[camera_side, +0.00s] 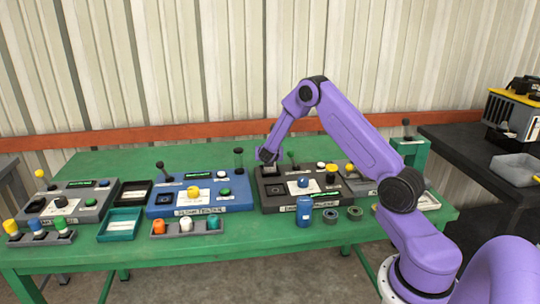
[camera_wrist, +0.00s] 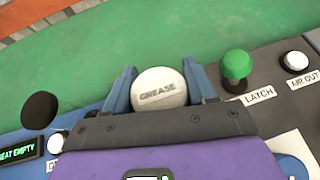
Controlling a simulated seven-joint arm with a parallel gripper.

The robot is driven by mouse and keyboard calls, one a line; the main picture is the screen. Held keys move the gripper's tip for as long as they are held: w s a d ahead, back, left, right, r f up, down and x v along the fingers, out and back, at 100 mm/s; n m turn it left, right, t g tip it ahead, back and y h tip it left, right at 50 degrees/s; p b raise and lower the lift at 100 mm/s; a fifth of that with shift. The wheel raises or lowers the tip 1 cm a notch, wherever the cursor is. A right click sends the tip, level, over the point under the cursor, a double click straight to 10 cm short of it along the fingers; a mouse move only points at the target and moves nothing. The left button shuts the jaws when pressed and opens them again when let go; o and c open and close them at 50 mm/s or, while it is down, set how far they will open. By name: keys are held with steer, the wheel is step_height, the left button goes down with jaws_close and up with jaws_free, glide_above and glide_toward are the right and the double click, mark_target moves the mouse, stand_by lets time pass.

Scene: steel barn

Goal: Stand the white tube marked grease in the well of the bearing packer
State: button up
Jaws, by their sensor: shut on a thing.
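My gripper (camera_side: 267,158) is shut on the white tube (camera_wrist: 160,88), whose round end reads GREASE in the wrist view. In the side view the gripper is at the back left corner of a dark grey machine (camera_side: 318,199), beside a blue machine (camera_side: 215,205); the tube is hardly visible there. The front nameplates are too small to read, so I cannot tell which machine is the packer.
A green LATCH knob (camera_wrist: 236,66) and a white AIR OUT button (camera_wrist: 297,61) are right of the gripper. A black knob (camera_wrist: 40,110) is to the left. Green tabletop (camera_wrist: 90,60) is clear behind.

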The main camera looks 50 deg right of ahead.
steer(key=shift+f, duration=0.1)
steer(key=o, duration=1.2)
